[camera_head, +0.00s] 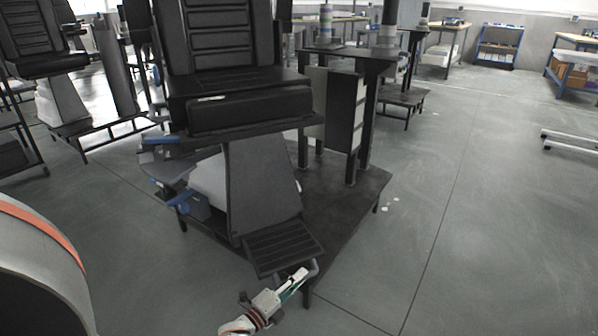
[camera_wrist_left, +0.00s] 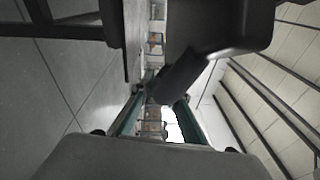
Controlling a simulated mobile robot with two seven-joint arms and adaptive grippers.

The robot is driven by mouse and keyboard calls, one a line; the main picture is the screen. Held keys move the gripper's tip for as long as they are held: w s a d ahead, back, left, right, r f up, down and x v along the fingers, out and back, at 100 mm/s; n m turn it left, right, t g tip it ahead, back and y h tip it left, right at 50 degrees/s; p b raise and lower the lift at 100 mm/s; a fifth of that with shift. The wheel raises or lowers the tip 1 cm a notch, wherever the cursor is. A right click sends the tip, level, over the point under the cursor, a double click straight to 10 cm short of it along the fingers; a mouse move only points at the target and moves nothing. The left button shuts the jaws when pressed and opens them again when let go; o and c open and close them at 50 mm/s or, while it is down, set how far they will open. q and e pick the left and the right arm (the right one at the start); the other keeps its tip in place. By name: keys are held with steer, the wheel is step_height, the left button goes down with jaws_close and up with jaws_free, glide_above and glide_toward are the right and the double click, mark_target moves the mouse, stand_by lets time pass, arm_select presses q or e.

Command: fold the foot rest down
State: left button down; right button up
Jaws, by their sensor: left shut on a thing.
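The foot rest (camera_head: 283,245) is a dark, ribbed plate at the lower front of the black chair. It juts out from the bottom of the grey leg panel (camera_head: 262,185) and looks close to flat with a slight tilt. A short grey bar (camera_head: 314,267) sticks out at its front right corner. My left gripper (camera_head: 303,277) is at that corner, shut on the bar. In the left wrist view, a dark rod (camera_wrist_left: 183,76) runs from a larger dark block down to the fingertips (camera_wrist_left: 157,96). The exact contact is partly hidden. My right gripper is out of view.
The chair stands on a dark platform (camera_head: 345,200) with legs and a corner close to my left gripper. Blue levers (camera_head: 175,200) stick out at the chair's left side. Dark posts and panels (camera_head: 345,110) stand behind. The floor to the right (camera_head: 480,220) is clear.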

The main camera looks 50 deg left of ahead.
arm_select(q)
steer(key=c, duration=2)
jaws_free()
steer(key=shift+w+r, duration=0.1)
steer(key=shift+r, duration=0.05)
steer(key=shift+o, duration=0.2)
steer(key=shift+s, duration=0.45)
steer(key=s+d, duration=0.1)
steer(key=s, duration=1)
steer(key=shift+d+f, duration=0.3)
steer(key=shift+d, duration=0.05)
